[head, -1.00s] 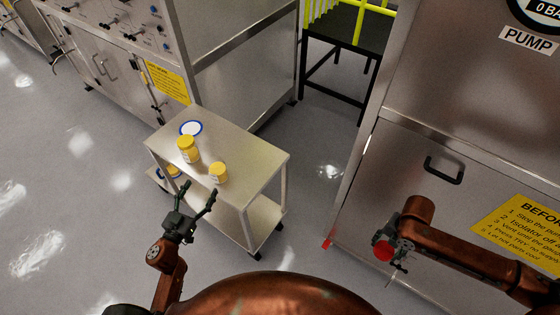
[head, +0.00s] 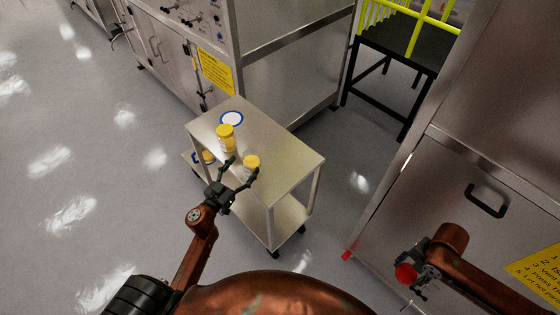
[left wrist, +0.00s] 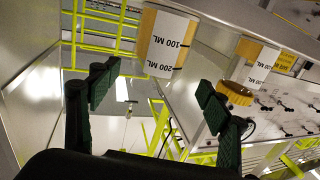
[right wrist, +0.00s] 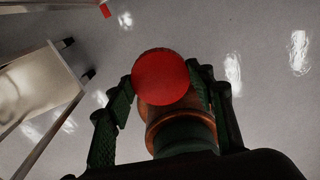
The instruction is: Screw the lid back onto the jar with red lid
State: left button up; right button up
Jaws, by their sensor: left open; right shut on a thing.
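A near jar (head: 251,164), yellow at the top, stands on the small steel trolley (head: 300,165). In the left wrist view the same jar (left wrist: 168,45) has a white label marked 100 ML and 200 ML, and no screw cap shows on it. My left gripper (head: 240,168) is open and empty at the trolley's near edge. In its wrist view, the jar lies ahead, roughly between the open fingers, apart from them. My right gripper (head: 406,280) is shut on the round red lid (right wrist: 161,76), off to the right, well away from the trolley.
A second jar (head: 226,138) with a yellow lid stands behind the near jar; its ribbed cap (left wrist: 235,94) shows in the left wrist view. A blue-rimmed white disc (head: 231,118) lies at the back. A steel cabinet (head: 450,185) stands right. The trolley's right part is clear.

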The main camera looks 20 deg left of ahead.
aim_at(251, 154)
pick_arm(q)
jog(key=w, duration=0.3)
jog(key=w+d, duration=0.1)
jog(key=shift+w+f+b, duration=0.3)
jog(key=shift+f+b, duration=0.05)
jog(key=shift+b, duration=0.05)
pick_arm(e)
jog(key=shift+f, duration=0.6)
pick_arm(q)
jog(key=shift+w+r, duration=0.1)
jog(key=shift+d, duration=0.1)
jog(key=c, duration=1.3)
jog(key=shift+r, duration=0.1)
pick_arm(e)
jog(key=shift+r, duration=0.15)
